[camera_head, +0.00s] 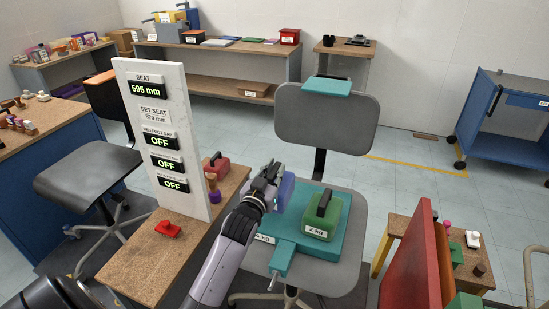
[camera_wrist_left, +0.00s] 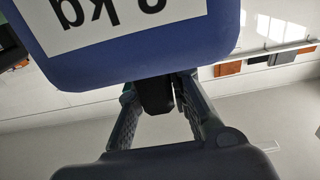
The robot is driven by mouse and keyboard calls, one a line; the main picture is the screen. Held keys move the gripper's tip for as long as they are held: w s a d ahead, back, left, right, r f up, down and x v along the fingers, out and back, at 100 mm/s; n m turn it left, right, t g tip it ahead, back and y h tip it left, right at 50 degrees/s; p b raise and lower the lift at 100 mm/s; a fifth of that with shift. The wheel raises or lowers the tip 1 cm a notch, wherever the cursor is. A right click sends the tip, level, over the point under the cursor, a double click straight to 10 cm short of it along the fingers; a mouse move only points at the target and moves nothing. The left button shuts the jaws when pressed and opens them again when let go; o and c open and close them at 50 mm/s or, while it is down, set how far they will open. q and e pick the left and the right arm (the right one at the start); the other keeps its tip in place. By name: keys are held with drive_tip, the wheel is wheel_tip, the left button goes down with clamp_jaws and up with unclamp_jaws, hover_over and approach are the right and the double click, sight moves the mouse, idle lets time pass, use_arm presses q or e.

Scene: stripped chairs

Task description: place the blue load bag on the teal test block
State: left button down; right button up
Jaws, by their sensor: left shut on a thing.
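My left gripper (camera_head: 270,176) is shut on the dark handle (camera_wrist_left: 155,96) of the blue load bag (camera_head: 287,187). In the left wrist view the blue bag (camera_wrist_left: 130,62) fills the top, with its white kg label upside down. In the head view the bag hangs by the left part of the teal test block (camera_head: 292,243), partly hidden by the gripper; I cannot tell whether it touches the block. The block lies on the grey chair seat (camera_head: 345,268). A green 2 kg bag (camera_head: 325,216) sits on the block. My right gripper is not in view.
The grey backrest (camera_head: 327,117) stands behind the block. A white display panel (camera_head: 166,140) and a wooden bench (camera_head: 140,262) with a red bag (camera_head: 217,166) are at left. A red panel (camera_head: 418,262) and a wooden stand (camera_head: 472,265) are at right.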

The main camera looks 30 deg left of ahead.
use_arm(q)
drive_tip(key=shift+f+b, duration=0.3)
drive_tip(key=shift+f, duration=1.9)
drive_tip(key=c, duration=1.9)
unclamp_jaws()
drive_tip(key=shift+f, duration=0.5)
drive_tip(key=o, duration=0.4)
drive_tip(key=shift+s+r, duration=0.1)
drive_tip(key=shift+r, duration=0.05)
drive_tip(key=shift+s, duration=0.1)
drive_tip(key=v, duration=1.2)
